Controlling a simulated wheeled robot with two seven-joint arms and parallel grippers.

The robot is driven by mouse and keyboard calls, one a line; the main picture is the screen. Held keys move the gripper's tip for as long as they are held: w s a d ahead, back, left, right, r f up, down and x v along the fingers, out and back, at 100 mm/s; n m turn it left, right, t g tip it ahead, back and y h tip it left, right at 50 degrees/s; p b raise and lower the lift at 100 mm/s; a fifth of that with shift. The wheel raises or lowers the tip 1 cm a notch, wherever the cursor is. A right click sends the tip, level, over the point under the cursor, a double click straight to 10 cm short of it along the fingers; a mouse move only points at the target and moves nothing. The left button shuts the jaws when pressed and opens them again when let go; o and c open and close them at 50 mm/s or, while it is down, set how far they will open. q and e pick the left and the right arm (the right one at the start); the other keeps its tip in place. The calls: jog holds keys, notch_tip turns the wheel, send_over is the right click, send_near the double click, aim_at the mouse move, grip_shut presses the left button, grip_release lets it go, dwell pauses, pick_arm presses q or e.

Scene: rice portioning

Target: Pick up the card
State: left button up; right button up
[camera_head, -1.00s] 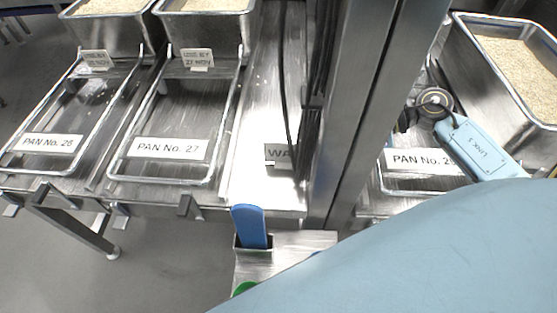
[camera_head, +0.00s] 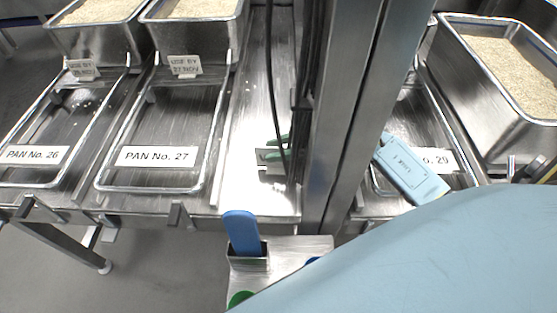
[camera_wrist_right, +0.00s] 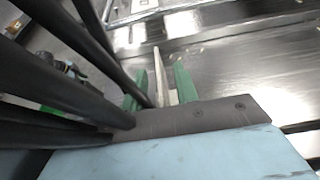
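A grey card (camera_head: 266,168), partly hidden by my column and cables, stands at the front of the bare steel strip right of PAN No. 27. My right gripper's green fingers (camera_head: 274,149) are at this card, one finger crossing its upper part. In the right wrist view, the two green fingers (camera_wrist_right: 161,84) stand apart, with a thin pale upright piece (camera_wrist_right: 157,68) between them. A gap shows beside that piece, so the gripper looks open around it. The writing on the card cannot be read now. My left gripper is out of view.
PAN No. 26 (camera_head: 8,178) and PAN No. 27 (camera_head: 101,186) lie left of the strip, with small cards (camera_head: 186,66) behind them. Rice-filled bins (camera_head: 510,130) stand at the back and right. A blue-handled tool (camera_head: 241,231) stands in a holder at the front.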

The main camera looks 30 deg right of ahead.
jog(key=shift+c, duration=0.3)
grip_shut()
